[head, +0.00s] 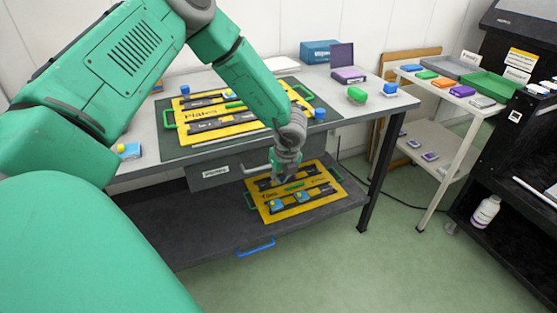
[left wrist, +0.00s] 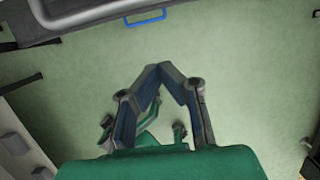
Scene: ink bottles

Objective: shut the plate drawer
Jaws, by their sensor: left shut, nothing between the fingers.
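The plate drawer (head: 240,164) is under the front edge of the table, its grey front bearing a white label. I cannot tell from the head view how far it stands out. A grey-rimmed, tray-like part at the upper left of the left wrist view may be the drawer; I cannot be sure. My left gripper (head: 284,178) is in front of the drawer's right end, pointing down. In the left wrist view my left gripper (left wrist: 158,68) has its fingertips together, empty, over the floor. My right gripper is not in view.
A yellow board (head: 340,196) with green handles lies on the dark lower shelf (head: 190,235), below my gripper. A blue handle (head: 256,247) is at the shelf's front. The table (head: 385,105) carries another yellow board (head: 255,128). Green floor (head: 370,270) is clear at right.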

